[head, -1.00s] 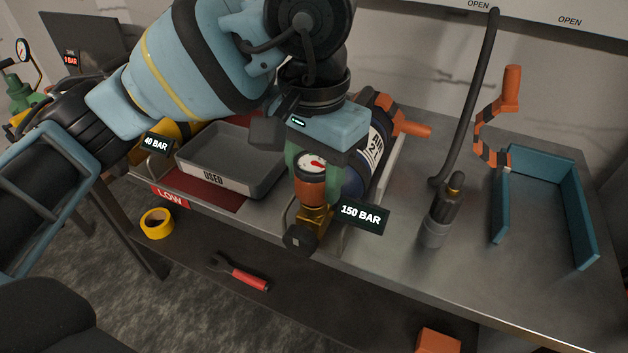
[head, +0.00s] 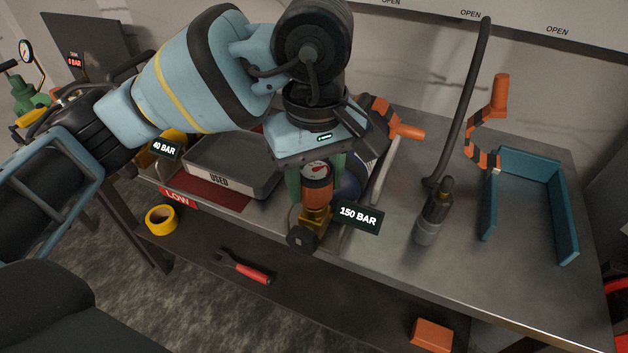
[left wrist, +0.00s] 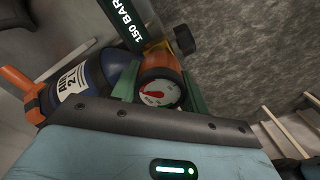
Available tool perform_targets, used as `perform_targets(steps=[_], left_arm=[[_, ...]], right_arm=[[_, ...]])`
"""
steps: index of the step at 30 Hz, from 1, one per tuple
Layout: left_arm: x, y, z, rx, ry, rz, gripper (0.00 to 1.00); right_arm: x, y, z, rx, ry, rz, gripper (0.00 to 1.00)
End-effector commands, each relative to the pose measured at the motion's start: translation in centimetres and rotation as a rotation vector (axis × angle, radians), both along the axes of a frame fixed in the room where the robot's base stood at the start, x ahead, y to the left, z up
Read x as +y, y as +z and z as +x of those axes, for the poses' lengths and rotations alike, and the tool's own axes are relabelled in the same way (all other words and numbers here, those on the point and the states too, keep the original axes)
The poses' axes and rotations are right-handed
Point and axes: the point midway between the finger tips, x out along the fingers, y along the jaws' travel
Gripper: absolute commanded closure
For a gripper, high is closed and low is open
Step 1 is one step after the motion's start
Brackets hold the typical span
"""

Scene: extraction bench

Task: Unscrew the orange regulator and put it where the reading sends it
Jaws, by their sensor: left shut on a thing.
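The orange regulator (head: 316,192) with its round white gauge sits at the brass valve (head: 314,216) of the blue AIR 2 cylinder (left wrist: 88,78). My left gripper (head: 315,182) is shut around the regulator with its green fingers on either side. The wrist view also shows the regulator (left wrist: 160,63) between the fingers, its red gauge needle visible. A display (head: 358,217) beside the valve reads 150 BAR. A grey tray (head: 218,180) marked USED stands to the left on a red area (head: 180,197) labelled LOW. My right gripper is not in view.
A teal open-sided holder (head: 532,166) stands at the bench's right. A 40 BAR display (head: 165,149) is at the left. Yellow tape (head: 161,219) and a red-handled tool (head: 248,271) lie lower.

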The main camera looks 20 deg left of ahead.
Motion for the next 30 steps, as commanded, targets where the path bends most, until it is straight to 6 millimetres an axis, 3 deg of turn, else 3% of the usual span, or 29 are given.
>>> perform_targets(steps=[19,20,21,24,30], left_arm=[[0.0,0.3,0.0,0.0,0.785,0.001,0.82],[0.0,0.2,0.0,-0.001,0.79,0.001,0.52],[0.0,0.0,0.0,0.0,0.786,0.001,0.47],[0.0,0.0,0.0,0.001,0.783,0.002,0.34],[0.0,0.0,0.0,0.001,0.781,0.001,0.33]], right_arm=[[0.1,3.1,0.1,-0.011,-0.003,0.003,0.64],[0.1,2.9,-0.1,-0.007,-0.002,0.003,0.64],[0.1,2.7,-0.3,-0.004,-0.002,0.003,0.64],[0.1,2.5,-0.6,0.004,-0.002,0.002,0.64],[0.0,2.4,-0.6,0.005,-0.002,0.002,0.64]])
